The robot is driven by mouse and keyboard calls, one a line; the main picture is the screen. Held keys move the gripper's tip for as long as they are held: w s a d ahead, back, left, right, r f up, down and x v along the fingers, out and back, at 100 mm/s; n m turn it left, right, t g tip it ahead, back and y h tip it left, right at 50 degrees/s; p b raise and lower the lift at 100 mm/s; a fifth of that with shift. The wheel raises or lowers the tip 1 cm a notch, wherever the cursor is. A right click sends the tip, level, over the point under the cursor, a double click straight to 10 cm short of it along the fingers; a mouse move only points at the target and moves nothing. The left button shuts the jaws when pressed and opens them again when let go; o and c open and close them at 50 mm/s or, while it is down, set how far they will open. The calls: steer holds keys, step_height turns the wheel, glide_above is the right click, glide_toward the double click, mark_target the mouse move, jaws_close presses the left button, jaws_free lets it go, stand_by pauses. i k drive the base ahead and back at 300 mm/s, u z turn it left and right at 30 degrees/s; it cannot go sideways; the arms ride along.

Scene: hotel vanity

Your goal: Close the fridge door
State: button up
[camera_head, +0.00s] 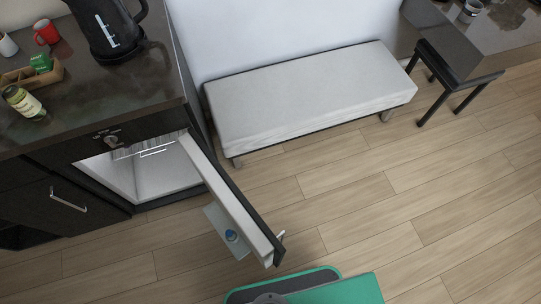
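The fridge (160,172) is a small white-lined compartment built into the dark cabinet at the left, under the counter. Its interior is lit and looks empty where I can see it. The fridge door (228,195) stands wide open, swung out from the right side of the opening over the floor. Its dark outer face is turned to the right, with a handle (281,237) near its free end. My gripper is not in view, and nothing visible touches the door.
A dark counter (120,92) above the fridge carries a black kettle (108,30), a red mug (46,32) and a jar (22,101). A white bench (310,95) stands along the wall. The wooden floor (400,205) right of the door is clear.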

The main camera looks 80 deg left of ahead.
mark_target(266, 246)
steer(key=i, duration=1.8)
steer(key=u, duration=4.7)
steer(key=k, duration=0.4)
steer(key=u, duration=1.35)
steer(key=i, duration=0.8)
steer(key=z, duration=0.5)
